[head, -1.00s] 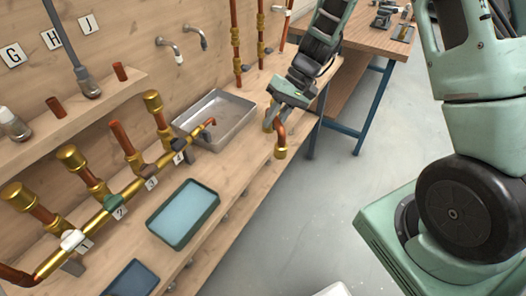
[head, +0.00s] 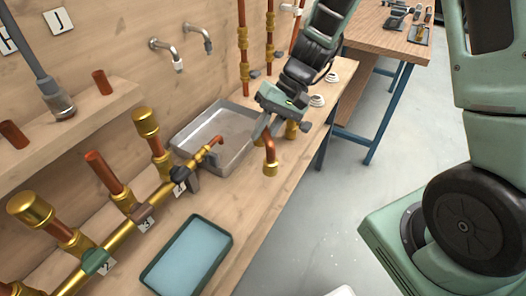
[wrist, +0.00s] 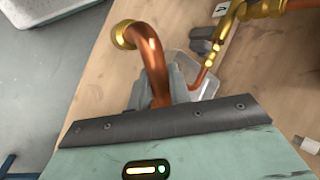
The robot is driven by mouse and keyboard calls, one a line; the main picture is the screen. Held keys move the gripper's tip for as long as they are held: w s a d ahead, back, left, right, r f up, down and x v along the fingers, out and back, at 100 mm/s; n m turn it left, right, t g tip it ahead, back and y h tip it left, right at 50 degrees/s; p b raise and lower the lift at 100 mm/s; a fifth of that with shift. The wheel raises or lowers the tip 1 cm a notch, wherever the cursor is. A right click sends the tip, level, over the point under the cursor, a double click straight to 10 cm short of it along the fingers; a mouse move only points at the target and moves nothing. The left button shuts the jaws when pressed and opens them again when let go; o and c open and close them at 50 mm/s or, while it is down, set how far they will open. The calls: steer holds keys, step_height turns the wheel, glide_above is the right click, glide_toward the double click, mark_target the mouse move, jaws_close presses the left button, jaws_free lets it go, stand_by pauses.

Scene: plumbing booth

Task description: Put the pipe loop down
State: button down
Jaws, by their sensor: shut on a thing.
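The pipe loop (head: 270,153) is a bent copper pipe with a brass end that points down in the head view. My gripper (head: 265,127) is shut on its copper part, over the workbench (head: 262,198) between the metal tray and the front edge. In the wrist view the copper bend (wrist: 151,52) runs up from between the gripper's fingers (wrist: 165,88), with a round brass end at the upper left. The fingers hide part of the loop. I cannot tell whether the loop touches the bench.
A grey metal tray (head: 238,155) lies left of the loop. A brass manifold (head: 150,207) with capped copper stubs runs along the bench. A blue-lined tray (head: 188,258) lies nearer. White rings (head: 332,78) and small fittings sit behind the gripper. Bare wood lies in front of the loop.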

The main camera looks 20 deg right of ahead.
steer(key=shift+f, duration=2.9)
steer(key=shift+f, duration=0.15)
steer(key=c, duration=1.3)
jaws_free()
